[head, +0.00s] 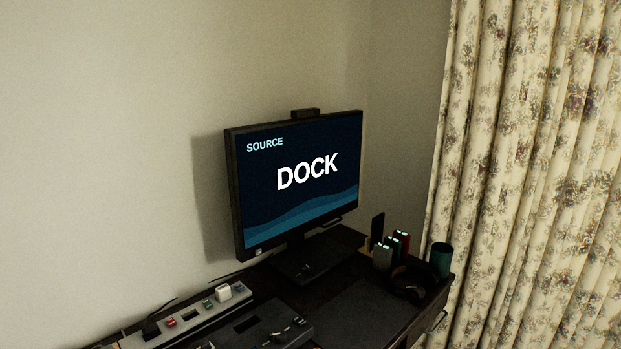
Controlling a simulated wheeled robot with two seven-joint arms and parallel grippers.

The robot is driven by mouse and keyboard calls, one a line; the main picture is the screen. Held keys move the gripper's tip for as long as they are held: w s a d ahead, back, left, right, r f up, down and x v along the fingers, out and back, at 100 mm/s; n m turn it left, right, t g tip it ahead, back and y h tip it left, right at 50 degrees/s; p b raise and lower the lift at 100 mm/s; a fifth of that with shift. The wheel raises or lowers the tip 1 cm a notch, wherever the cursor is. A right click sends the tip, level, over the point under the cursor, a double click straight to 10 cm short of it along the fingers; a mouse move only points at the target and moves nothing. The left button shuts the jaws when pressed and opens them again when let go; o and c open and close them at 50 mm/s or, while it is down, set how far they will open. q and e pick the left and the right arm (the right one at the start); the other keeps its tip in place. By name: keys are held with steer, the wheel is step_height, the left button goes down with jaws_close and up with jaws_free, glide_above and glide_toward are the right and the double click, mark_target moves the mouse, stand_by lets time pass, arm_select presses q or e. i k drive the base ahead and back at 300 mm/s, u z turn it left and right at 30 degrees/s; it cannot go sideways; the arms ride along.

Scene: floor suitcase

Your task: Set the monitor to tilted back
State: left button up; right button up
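The monitor (295,190) stands on a dark desk near the wall, angled toward the right of the head view. Its lit blue screen reads "SOURCE DOCK". A small dark box, perhaps a webcam (306,114), sits on its top edge. The screen looks close to upright; its exact tilt is hard to judge from here. The monitor's stand (305,259) rests on the desk, and its neck is mostly hidden behind the screen. Neither of my grippers is in the head view.
A power strip (190,318) with plugs and a dark device (250,330) lie at the desk's front left. Several small upright coloured items (391,248), dark headphones (407,282) and a teal cup (441,259) stand at the right end. A floral curtain (535,180) hangs at the right.

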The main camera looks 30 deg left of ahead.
mark_target(289, 179)
steer(key=k, duration=1.3)
steer(key=u, duration=0.15)
steer(key=i, duration=1.6)
steer(key=z, duration=0.25)
